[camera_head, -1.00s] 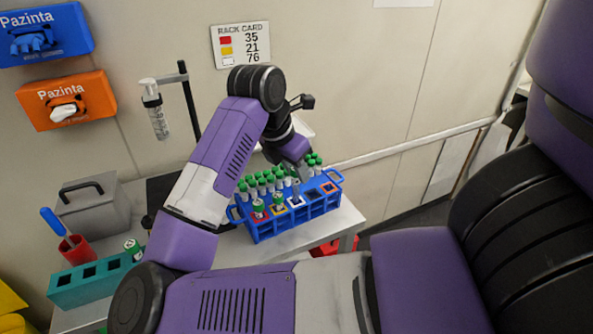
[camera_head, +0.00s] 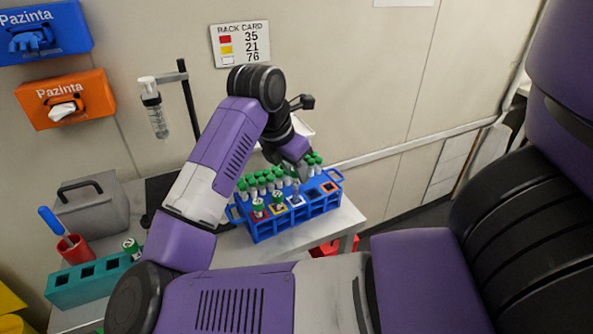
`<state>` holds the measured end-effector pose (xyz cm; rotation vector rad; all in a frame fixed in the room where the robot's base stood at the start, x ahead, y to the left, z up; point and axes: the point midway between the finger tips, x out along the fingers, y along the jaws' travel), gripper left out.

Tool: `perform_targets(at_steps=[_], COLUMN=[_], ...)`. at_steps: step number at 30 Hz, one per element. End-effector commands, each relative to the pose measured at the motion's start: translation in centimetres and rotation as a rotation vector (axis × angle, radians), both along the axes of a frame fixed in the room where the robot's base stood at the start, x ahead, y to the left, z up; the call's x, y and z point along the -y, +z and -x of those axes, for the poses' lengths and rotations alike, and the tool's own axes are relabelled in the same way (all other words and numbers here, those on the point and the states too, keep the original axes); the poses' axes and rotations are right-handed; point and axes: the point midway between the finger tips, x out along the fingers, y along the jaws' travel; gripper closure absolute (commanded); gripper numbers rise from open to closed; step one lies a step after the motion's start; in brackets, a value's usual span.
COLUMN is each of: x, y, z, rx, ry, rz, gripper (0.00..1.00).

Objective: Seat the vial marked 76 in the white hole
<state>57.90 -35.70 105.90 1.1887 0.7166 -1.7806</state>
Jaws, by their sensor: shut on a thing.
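The blue rack (camera_head: 262,232) stands on the bench with several green-capped vials in its back rows. In its front row, green-capped vials stand at the red-marked and yellow-marked holes. The white-marked hole (camera_head: 297,202) is to their right. My gripper (camera_head: 297,179) is above this hole, pointing down, shut on a vial (camera_head: 295,190). The vial's lower end is at or just over the white hole; how deep it sits cannot be told. Its number is too small to read, and its cap is hidden by the fingers. The rack card (camera_head: 240,45) pairs white with 76.
A teal rack (camera_head: 70,292) with one green-capped vial stands at the left, beside a red cup (camera_head: 73,250) with a blue-handled tool. A grey case (camera_head: 92,208) and a black stand (camera_head: 190,105) are behind. An orange-marked hole (camera_head: 329,187) is at the rack's right end.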

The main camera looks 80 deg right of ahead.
Motion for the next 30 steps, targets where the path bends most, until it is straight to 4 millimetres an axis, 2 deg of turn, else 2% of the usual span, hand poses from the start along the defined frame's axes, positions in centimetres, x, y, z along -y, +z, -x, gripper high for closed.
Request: perform_targets(at_steps=[30], x=[-0.01], y=[-0.98], z=[0.00], rx=[0.000], ry=[0.000], rz=[0.000], gripper=[1.00])
